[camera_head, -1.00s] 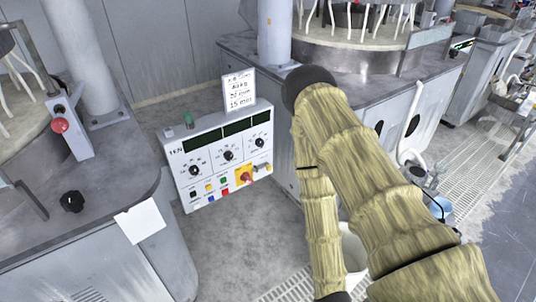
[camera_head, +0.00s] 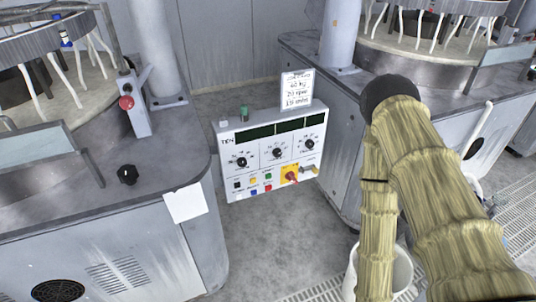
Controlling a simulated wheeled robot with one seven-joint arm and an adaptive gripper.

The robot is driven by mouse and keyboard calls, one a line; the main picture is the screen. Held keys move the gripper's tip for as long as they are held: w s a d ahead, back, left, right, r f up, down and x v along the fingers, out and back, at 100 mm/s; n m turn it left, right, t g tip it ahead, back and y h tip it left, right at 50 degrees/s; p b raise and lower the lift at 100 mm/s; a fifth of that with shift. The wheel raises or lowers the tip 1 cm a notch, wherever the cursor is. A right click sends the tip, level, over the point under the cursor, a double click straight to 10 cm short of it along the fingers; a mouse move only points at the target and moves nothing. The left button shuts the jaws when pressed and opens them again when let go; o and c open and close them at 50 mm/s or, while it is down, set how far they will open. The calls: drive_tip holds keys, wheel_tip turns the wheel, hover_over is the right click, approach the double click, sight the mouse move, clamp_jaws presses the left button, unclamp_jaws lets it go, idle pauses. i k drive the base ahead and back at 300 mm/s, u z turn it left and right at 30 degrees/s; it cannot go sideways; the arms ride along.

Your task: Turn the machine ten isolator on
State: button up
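The machine ten control panel (camera_head: 262,153) is a white box labelled TEN, standing between two polishing machines. It has dark displays, three black dials and rows of coloured buttons. The isolator (camera_head: 290,174) is a red rotary switch on a yellow plate at the panel's lower right; its exact setting is too small to read. My arm, in a tan fabric sleeve, rises at the right of the view, to the right of the panel. My gripper is not visible, and nothing of mine touches the panel.
A handwritten card (camera_head: 296,91) stands on top of the panel. The left machine (camera_head: 100,215) has a red stop button (camera_head: 126,103) and a black knob (camera_head: 128,174). A white bucket (camera_head: 402,272) stands low behind my arm. Grey floor (camera_head: 270,240) before the panel is clear.

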sight(290, 175)
drive_tip(key=z, duration=0.45)
drive_tip(key=k, duration=1.05)
drive_tip(key=u, duration=0.65)
drive_tip(key=i, duration=1.25)
drive_tip(key=z, duration=0.15)
